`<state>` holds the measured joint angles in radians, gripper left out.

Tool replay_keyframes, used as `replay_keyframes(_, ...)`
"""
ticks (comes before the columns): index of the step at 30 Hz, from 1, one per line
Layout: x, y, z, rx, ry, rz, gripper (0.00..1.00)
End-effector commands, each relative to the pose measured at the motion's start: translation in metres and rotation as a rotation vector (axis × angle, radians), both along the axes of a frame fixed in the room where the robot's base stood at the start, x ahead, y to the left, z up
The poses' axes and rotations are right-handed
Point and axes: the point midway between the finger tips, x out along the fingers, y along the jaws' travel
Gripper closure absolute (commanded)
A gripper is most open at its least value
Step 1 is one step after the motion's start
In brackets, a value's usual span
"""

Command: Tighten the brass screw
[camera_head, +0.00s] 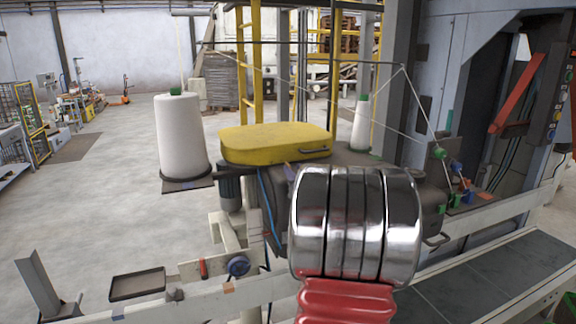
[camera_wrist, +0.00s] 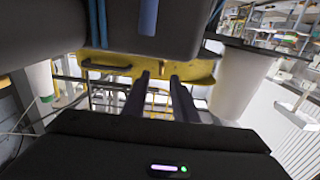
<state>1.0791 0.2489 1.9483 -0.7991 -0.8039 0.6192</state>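I cannot make out the brass screw in either view. In the wrist view my gripper (camera_wrist: 159,78) shows as two dark fingers with a clear gap between them and nothing held. The fingers point toward a yellow cover (camera_wrist: 122,64), which appears upside down there. In the head view the yellow cover (camera_head: 275,143) sits on top of the dark sewing-head machine (camera_head: 275,210). My gripper cannot be seen in the head view. A large chrome cylinder with a red ribbed part below fills the lower middle and hides much of the machine's right side.
A large white thread cone (camera_head: 183,135) stands left of the machine, a smaller cone (camera_head: 361,124) behind it. Threads run to guides with green knobs (camera_head: 440,152) at right. A conveyor belt (camera_head: 470,280) and pale rail cross the front. Open floor (camera_head: 100,200) lies left.

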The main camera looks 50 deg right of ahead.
Motion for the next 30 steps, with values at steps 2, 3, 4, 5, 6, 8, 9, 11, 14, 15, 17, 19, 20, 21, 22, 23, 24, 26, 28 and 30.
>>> replay_keyframes(2,0.011,-0.006,-0.001,0.0,0.0,0.002,0.74)
replay_keyframes(3,0.016,-0.009,-0.001,0.0,0.0,0.002,0.74)
replay_keyframes(4,0.02,-0.011,-0.001,0.001,0.001,0.003,0.74)
replay_keyframes(5,0.024,-0.013,-0.001,0.0,0.0,0.002,0.74)
replay_keyframes(6,0.028,-0.016,-0.001,0.001,0.001,0.002,0.74)
replay_keyframes(8,0.035,-0.02,-0.001,0.0,0.0,0.002,0.74)
replay_keyframes(9,0.039,-0.023,0.0,-0.001,-0.001,0.002,0.74)
replay_keyframes(11,0.045,-0.026,-0.001,0.001,0.0,0.001,0.74)
replay_keyframes(14,0.052,-0.03,0.0,0.001,-0.001,0.001,0.74)
replay_keyframes(15,0.054,-0.031,0.0,0.001,-0.001,0.001,0.74)
replay_keyframes(17,0.055,-0.032,0.0,0.001,-0.001,0.001,0.74)
replay_keyframes(19,0.056,-0.033,0.0,0.001,-0.001,0.001,0.74)
replay_keyframes(20,0.056,-0.033,0.0,0.001,-0.001,0.001,0.74)
replay_keyframes(21,0.056,-0.033,0.0,0.001,-0.001,0.001,0.74)
replay_keyframes(22,0.056,-0.033,0.0,0.001,-0.001,0.001,0.74)
replay_keyframes(23,0.056,-0.033,0.0,0.001,-0.001,0.001,0.74)
replay_keyframes(24,0.056,-0.032,0.0,0.001,-0.001,0.001,0.74)
replay_keyframes(26,0.056,-0.032,0.0,0.001,-0.001,0.001,0.76)
replay_keyframes(28,0.056,-0.032,0.0,0.0,0.0,0.001,0.81)
replay_keyframes(30,0.056,-0.032,0.0,0.0,0.0,0.001,0.85)
